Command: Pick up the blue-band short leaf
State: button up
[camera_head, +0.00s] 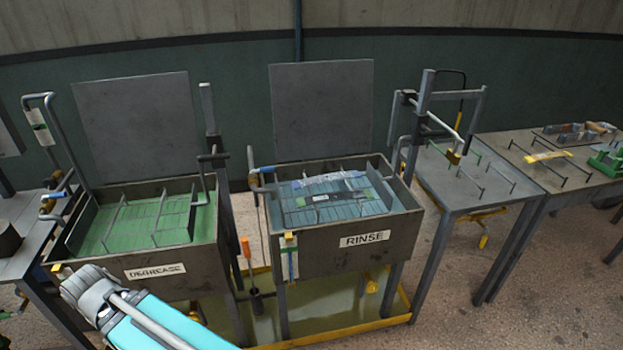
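No leaf with a clear blue band can be made out at this size. Flat bluish and grey pieces (330,184) lie in the RINSE tank (330,247), but I cannot tell whether one is the blue-band short leaf. A strip with a yellow mark (546,156) lies on the right-hand table. My arm, with a cyan link and a grey joint, enters at the bottom left in front of the DEGREASE tank (110,270). My gripper's fingers do not show.
Both tanks have raised grey lids, pipes and wire dividers. A grey table with thin rods (470,185) stands right of the RINSE tank. Beyond it, a wooden-topped table (575,180) holds a green fixture (608,160). A yellow-edged drip tray (330,335) lies below the tanks.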

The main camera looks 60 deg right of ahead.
aim_at(297, 185)
jog(key=u, duration=0.05)
jog(key=k, duration=1)
jog(key=z, duration=1.7)
jog(key=i, duration=0.7)
jog(key=z, duration=0.1)
